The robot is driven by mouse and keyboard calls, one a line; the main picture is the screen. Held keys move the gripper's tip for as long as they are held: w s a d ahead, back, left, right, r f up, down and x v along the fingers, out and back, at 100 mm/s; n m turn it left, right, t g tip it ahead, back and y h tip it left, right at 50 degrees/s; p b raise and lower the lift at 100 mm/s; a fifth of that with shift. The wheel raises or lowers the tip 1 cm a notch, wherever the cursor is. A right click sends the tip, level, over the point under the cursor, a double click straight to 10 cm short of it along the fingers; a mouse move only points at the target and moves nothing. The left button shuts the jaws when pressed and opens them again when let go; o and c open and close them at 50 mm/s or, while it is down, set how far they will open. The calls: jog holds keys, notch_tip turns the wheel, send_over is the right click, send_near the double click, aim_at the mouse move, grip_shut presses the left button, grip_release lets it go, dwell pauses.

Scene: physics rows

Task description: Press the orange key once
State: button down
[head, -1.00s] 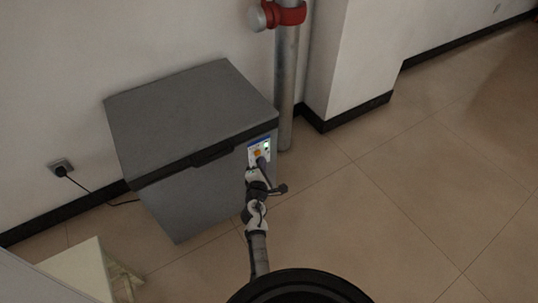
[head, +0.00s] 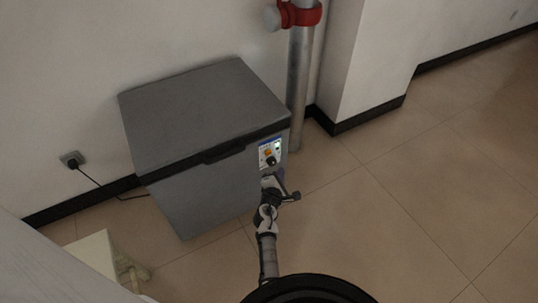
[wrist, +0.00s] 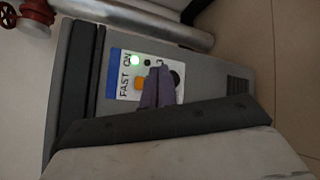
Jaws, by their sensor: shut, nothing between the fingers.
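The orange key (head: 267,152) is on the small control panel at the right end of the grey chest freezer's front. In the wrist view the orange key (wrist: 140,83) shows beside the word FAST, partly bordered by my purple fingers. My gripper (wrist: 157,76) is shut and empty, its fingertips appearing just beside the key, between it and a black knob (wrist: 175,79). In the head view my gripper (head: 278,174) is just below the panel. I cannot tell the gap to the panel; no contact with the key is visible.
A green light (wrist: 134,60) is lit on the panel. The grey freezer (head: 205,115) stands against the wall, beside a metal pipe (head: 298,90) with a red fitting (head: 302,14). A pale stool (head: 98,252) is at lower left. Floor to the right is clear.

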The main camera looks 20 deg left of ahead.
jog(key=shift+w+a+b, duration=0.55)
jog(key=shift+w+a, duration=0.45)
jog(key=shift+a, duration=0.25)
jog(key=shift+w+a+b, duration=0.55)
jog(key=shift+w+a, duration=0.4)
jog(key=shift+a, duration=0.3)
jog(key=shift+w+a, duration=0.25)
jog(key=shift+a, duration=0.05)
jog(key=shift+w+a+b, duration=0.25)
jog(key=shift+a+b, duration=0.05)
jog(key=shift+b, duration=0.1)
dwell(0.7)
dwell(0.4)
jog(key=shift+s+d+p, duration=0.4)
jog(key=shift+s+d, duration=0.1)
jog(key=shift+d, duration=0.1)
jog(key=shift+d, duration=0.1)
jog(key=shift+s+d+p, duration=0.5)
jog(key=shift+s+d, duration=0.3)
jog(key=shift+d, duration=0.15)
jog(key=shift+s+d+p, duration=0.45)
jog(key=shift+s+d, duration=0.3)
jog(key=shift+d, duration=0.2)
